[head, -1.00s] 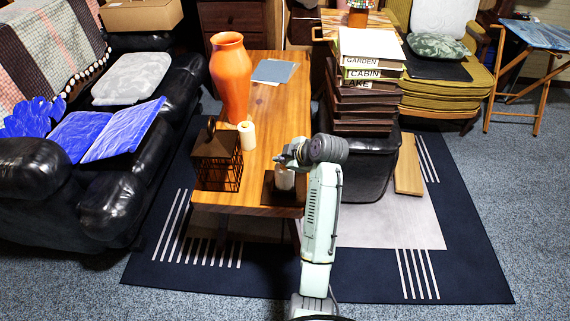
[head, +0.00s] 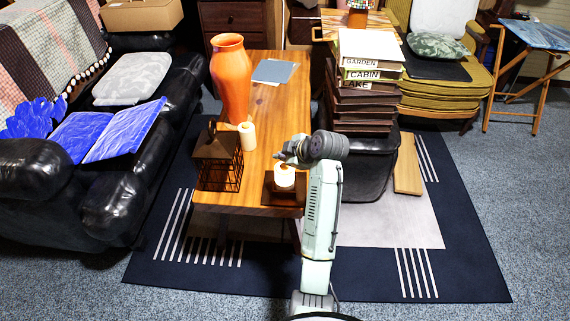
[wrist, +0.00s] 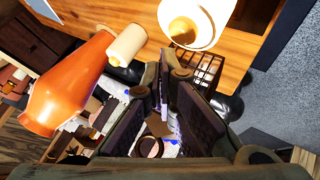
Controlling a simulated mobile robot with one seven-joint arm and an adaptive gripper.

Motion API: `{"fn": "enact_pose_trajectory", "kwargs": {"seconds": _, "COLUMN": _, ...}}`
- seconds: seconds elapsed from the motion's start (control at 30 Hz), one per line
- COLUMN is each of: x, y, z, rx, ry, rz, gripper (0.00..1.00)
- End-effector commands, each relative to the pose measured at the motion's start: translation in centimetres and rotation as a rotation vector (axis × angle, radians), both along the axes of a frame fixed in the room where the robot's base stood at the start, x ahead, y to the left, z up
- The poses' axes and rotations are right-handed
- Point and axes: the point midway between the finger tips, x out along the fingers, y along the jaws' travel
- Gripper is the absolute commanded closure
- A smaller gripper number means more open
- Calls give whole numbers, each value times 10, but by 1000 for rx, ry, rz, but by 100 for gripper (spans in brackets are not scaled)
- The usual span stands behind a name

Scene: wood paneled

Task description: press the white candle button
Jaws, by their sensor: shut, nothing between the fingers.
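A white candle (head: 284,176) stands on a dark square base at the near end of the wooden table. Its top has a warm yellow glow, also seen large at the top of the wrist view (wrist: 187,22). My gripper (head: 284,156) is shut and empty, just above and behind this candle in the head view. In the wrist view my gripper (wrist: 162,75) has its fingertips below the candle's image, with a visible gap. A second white candle (head: 247,136) stands farther back by the orange vase and shows in the wrist view (wrist: 127,45).
A dark wire lantern (head: 218,160) stands left of the near candle on the table (head: 264,120). The orange vase (head: 231,78) and a grey book (head: 274,71) are farther back. Stacked brown boxes (head: 362,100) stand to the right.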

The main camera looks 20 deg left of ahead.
Motion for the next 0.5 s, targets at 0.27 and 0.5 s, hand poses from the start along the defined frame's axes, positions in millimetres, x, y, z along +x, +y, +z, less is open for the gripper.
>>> {"fn": "enact_pose_trajectory", "kwargs": {"seconds": 0.27, "x": 0, "y": 0, "z": 24, "rx": 0, "ry": -1, "rz": -1, "gripper": 100}}
{"fn": "enact_pose_trajectory", "kwargs": {"seconds": 0.5, "x": 0, "y": 0, "z": 48, "rx": 0, "ry": -1, "rz": 0, "gripper": 100}}
